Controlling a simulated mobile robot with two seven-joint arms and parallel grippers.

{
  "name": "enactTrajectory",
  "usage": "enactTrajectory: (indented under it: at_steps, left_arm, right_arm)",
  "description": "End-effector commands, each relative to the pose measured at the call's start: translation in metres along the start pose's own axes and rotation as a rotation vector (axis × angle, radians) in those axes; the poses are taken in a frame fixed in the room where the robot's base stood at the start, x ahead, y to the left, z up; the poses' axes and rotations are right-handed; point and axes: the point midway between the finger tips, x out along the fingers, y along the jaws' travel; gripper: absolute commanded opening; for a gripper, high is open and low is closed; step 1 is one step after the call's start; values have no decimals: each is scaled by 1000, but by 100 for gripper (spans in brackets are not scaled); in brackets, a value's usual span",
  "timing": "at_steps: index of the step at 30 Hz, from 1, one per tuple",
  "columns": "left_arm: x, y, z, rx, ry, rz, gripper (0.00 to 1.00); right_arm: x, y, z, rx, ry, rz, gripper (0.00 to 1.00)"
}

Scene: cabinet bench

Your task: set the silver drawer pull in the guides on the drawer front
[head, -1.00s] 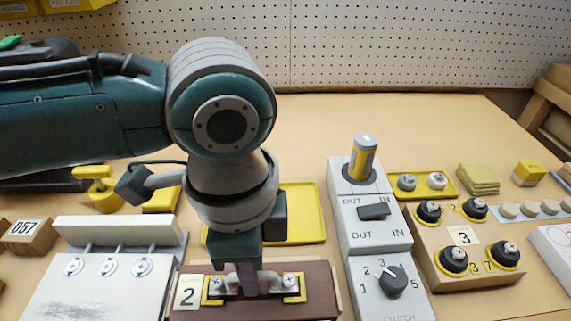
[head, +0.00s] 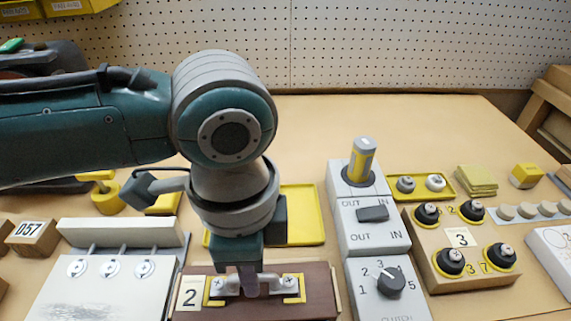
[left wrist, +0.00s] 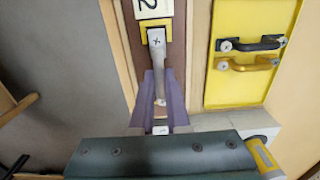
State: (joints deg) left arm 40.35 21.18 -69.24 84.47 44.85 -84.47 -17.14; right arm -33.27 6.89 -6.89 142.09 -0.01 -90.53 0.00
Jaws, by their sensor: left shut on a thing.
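The silver drawer pull (head: 272,283) lies along the brown drawer front (head: 322,283), its screwed ends by the two yellow corner guides (head: 303,284). My left gripper (head: 249,288) comes down from above and is shut on the middle of the pull. In the left wrist view, the purple fingers (left wrist: 160,108) straddle the pull's bar, and one end of the pull (left wrist: 157,41) lies next to a yellow guide (left wrist: 155,24). The head view cannot show clearly whether the pull is fully down. My right gripper is not in view.
A yellow tray (head: 311,214) lies behind the drawer front; in the left wrist view it holds a black pull (left wrist: 250,44) and a gold pull (left wrist: 248,64). A grey switch box (head: 363,215) stands close on the right.

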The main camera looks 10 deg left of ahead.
Motion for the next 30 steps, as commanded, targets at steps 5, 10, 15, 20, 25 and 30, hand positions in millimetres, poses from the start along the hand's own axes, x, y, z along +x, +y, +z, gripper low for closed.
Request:
enactTrajectory:
  at_steps: [5,10,15,20,25,30]
  left_arm:
    - [0,0,0,0,1,0,0]
    - [0,0,0,0,0,0,0]
    - [1,0,0,0,0,0,0]
    - [4,0,0,0,1,0,0]
    - [8,0,0,0,0,1,0]
    - [10,0,0,0,0,0,0]
  right_arm:
    - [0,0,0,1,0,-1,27]
    - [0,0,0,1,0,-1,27]
    - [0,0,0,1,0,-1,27]
    - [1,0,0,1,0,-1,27]
    - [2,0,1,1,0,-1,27]
    - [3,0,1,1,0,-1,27]
